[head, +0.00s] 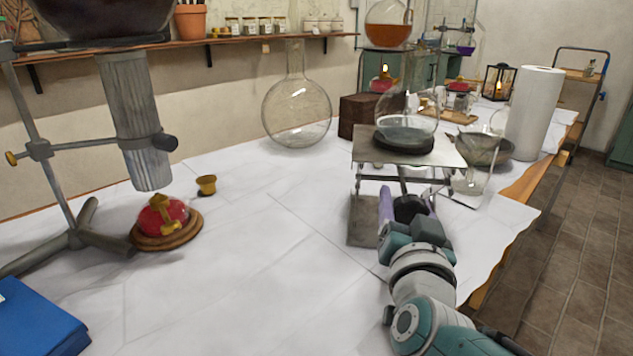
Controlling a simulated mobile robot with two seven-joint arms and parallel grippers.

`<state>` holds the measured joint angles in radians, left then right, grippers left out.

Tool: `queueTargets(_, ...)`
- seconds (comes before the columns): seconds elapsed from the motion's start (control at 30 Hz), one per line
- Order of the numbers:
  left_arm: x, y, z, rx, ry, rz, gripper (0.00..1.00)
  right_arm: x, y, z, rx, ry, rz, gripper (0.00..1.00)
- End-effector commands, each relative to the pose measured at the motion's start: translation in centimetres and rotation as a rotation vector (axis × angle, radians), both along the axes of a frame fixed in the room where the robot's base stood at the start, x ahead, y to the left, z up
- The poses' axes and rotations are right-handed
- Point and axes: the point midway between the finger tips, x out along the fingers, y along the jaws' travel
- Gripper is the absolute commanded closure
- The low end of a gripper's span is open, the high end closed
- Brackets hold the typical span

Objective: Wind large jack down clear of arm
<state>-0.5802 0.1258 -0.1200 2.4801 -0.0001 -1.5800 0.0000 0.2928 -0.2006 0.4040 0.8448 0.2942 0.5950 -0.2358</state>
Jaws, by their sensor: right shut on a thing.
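The large jack (452,153) stands on the white-covered table, its flat metal top plate raised well above its base (363,221). A dark round support (404,141) sits on the plate, with a clear round glass flask (407,104) at it. My right gripper (407,197) is at the near side of the jack below the plate. Its purple fingers are shut on what seems to be the jack's knob, which the gripper mostly hides. The arm named in the task cannot be made out clearly. My left gripper is out of view.
A large empty flask (296,112) and a wooden block (357,116) are behind. A red burner (162,216) stands left. The middle table is clear.

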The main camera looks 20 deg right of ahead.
Motion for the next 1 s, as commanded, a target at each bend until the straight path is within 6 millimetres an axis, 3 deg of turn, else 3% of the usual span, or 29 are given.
queueTargets(0.5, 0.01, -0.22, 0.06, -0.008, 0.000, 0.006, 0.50, 0.04, 0.01, 0.15, -0.019, 0.006, 0.000, 0.90)
queueTargets(0.53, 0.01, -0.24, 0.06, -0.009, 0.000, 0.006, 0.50, 0.05, 0.00, 0.15, -0.019, 0.006, 0.000, 0.33)
queueTargets(0.8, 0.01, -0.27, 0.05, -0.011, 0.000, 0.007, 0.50, 0.02, 0.00, 0.08, -0.017, 0.008, -0.001, 0.04)
queueTargets(1.0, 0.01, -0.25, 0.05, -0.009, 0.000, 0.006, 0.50, 0.01, -0.01, 0.04, -0.017, 0.009, 0.000, 0.04)
